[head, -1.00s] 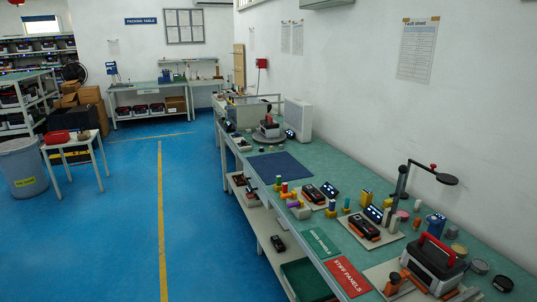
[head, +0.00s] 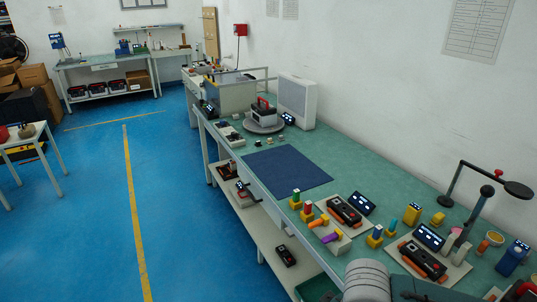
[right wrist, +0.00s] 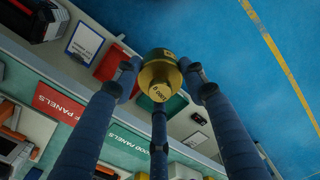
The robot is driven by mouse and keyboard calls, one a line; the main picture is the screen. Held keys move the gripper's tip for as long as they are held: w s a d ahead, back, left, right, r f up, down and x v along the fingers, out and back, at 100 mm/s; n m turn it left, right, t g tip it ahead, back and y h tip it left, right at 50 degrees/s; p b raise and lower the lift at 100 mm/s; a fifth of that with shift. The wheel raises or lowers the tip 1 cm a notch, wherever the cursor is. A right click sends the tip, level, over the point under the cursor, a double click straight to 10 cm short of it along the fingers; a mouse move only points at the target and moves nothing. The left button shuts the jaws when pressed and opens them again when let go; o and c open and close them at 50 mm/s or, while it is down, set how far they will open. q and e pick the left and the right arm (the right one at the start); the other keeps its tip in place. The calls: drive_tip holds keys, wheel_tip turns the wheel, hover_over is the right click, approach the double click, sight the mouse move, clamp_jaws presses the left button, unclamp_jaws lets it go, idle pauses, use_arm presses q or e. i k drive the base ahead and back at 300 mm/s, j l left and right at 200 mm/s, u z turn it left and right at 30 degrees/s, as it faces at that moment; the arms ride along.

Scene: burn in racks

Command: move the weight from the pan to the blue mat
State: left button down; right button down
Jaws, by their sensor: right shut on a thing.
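The blue mat (head: 287,172) lies flat on the green bench in the middle of the head view, and its top is bare. My right gripper (right wrist: 160,78) is shut on a brass-coloured weight (right wrist: 158,70) in the right wrist view. The weight is held above the bench's front edge in that view. The weight is not visible in the head view. I cannot pick out the pan with certainty. My left gripper is not in view.
Beyond the mat, a device with a red handle stands on a round plate (head: 264,126). Nearer, several coloured blocks and a black-and-orange tester (head: 345,210) crowd the bench. A lamp (head: 518,189) rises at the right. Blue floor is clear left of the bench.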

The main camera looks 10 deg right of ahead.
sight(284, 167)
drive_tip(key=i+j, duration=0.25)
drive_tip(key=i, duration=0.25)
drive_tip(key=i+j, duration=0.25)
drive_tip(key=i, duration=0.2)
drive_tip(key=i+j, duration=0.3)
drive_tip(key=i, duration=0.2)
drive_tip(key=i+l, duration=0.15)
drive_tip(key=i, duration=0.2)
drive_tip(key=i+l, duration=0.15)
drive_tip(key=i, duration=0.25)
drive_tip(key=i+l, duration=0.1)
drive_tip(key=l, duration=0.35)
drive_tip(key=i+u, duration=0.05)
